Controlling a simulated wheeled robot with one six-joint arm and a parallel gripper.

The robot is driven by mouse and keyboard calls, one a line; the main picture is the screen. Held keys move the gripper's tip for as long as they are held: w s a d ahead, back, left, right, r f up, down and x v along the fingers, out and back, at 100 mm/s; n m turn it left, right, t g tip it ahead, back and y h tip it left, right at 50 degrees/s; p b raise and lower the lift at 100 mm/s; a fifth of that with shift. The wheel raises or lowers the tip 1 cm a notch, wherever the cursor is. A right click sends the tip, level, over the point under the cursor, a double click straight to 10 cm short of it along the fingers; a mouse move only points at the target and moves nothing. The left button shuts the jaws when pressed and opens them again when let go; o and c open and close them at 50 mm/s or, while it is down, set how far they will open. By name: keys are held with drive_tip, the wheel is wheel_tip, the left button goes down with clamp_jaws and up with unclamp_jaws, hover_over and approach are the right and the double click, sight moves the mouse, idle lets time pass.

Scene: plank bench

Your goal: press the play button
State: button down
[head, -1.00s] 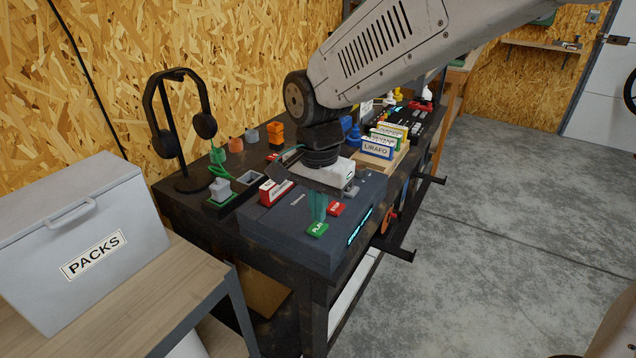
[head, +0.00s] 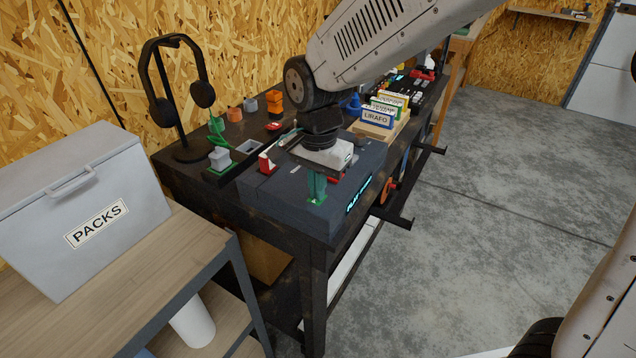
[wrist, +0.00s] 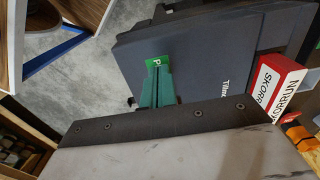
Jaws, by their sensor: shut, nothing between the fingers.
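The green play button (head: 313,201) sits on the top of the dark grey player (head: 283,206), near its front edge. It is mostly hidden by my gripper (head: 317,196) in the head view. The teal fingers are shut and empty, pointing down at the button. In the wrist view, the button (wrist: 155,61) shows its letter "P" just past the fingertips (wrist: 158,72), with the rest of its label covered. The tips are at or very close to it; I cannot tell whether they touch. A lit cyan display (head: 359,195) is on the player's front side.
A red-and-white box (wrist: 278,88) labelled SKORRUN stands beside the player. A headphone stand (head: 181,110) and small coloured blocks are behind. A card holder (head: 379,127) is at the right. A grey PACKS box (head: 85,215) stands on a separate table at the left.

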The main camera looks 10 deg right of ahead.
drive_tip(key=shift+s+d+f, duration=0.1)
drive_tip(key=shift+s+f, duration=0.1)
drive_tip(key=shift+f, duration=0.2)
wheel_tip(320, 180, up, 15)
drive_tip(key=shift+w, duration=0.2)
drive_tip(key=shift+f, duration=0.1)
idle(0.3)
drive_tip(key=s+d+f+n, duration=0.2)
drive_tip(key=s+d+n, duration=0.1)
drive_tip(key=s+d, duration=0.7)
drive_tip(key=s+d+f+n+t, duration=0.1)
drive_tip(key=s+d+n, duration=0.3)
drive_tip(key=s+d, duration=0.6)
drive_tip(key=shift+d+f+n, duration=0.2)
drive_tip(key=shift+f+n, duration=0.1)
drive_tip(key=shift+f, duration=0.25)
